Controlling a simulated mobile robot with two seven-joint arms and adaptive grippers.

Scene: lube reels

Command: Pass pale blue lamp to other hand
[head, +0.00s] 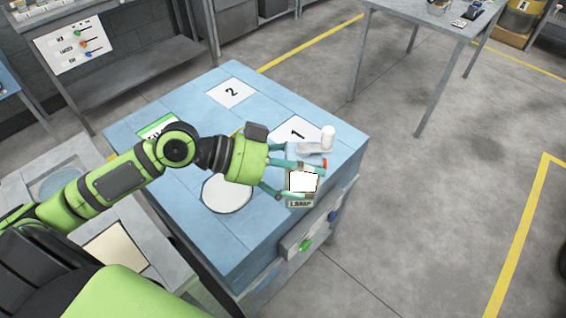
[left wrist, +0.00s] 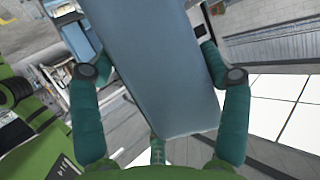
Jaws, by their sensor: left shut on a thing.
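The pale blue lamp (head: 300,203) is a boxy thing with a bright white face and a small label reading LAMP. My left gripper (head: 297,180) is shut on it, one teal finger on each side, over the front right part of the blue-topped bench. In the left wrist view the lamp (left wrist: 165,70) is a broad blue-grey slab between the fingers of the left gripper (left wrist: 165,85), hiding much of what lies beyond. My right gripper does not show.
The bench top (head: 180,215) carries pads numbered 1 (head: 290,130) and 2 (head: 231,92) and a white round pad (head: 228,194). A white cylinder (head: 328,137) stands near its right edge. Another table (head: 430,18) stands at the back right. Open floor lies to the right.

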